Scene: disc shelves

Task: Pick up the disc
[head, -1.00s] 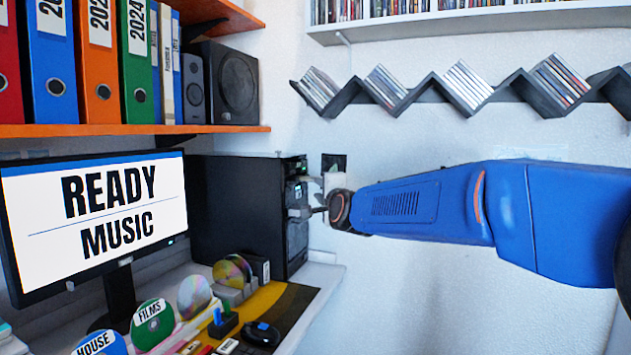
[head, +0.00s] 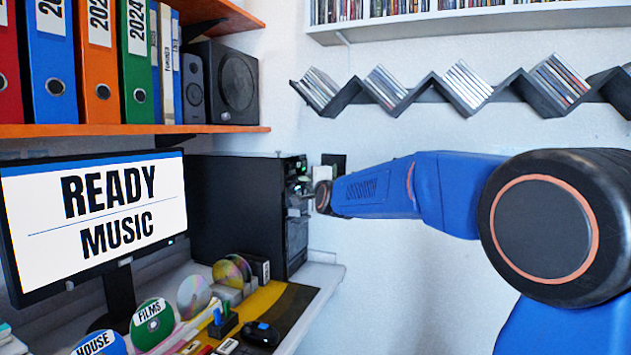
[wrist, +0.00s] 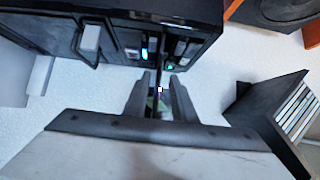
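My gripper (wrist: 160,88) is at the front of the black computer tower (wrist: 125,30), with its fingers apart. In the head view the gripper end (head: 307,190) is small and partly hidden by my wrist. A thin dark strip lies edge-on between the fingers and reaches from the tower front, with a little green and purple colour. I cannot tell whether this is a tray, a disc or both; neither finger clearly presses on it. On the desk stand a green FILMS disc (head: 152,322), a blue HOUSE disc (head: 98,344) and a shiny disc (head: 193,296).
The monitor (head: 95,220) reads READY MUSIC. A binder shelf (head: 130,129) hangs above it. A zigzag rack (head: 420,96) of cases is on the back wall, and its end shows in the wrist view (wrist: 265,120). A black mouse-like item (head: 261,333) lies near the desk's edge.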

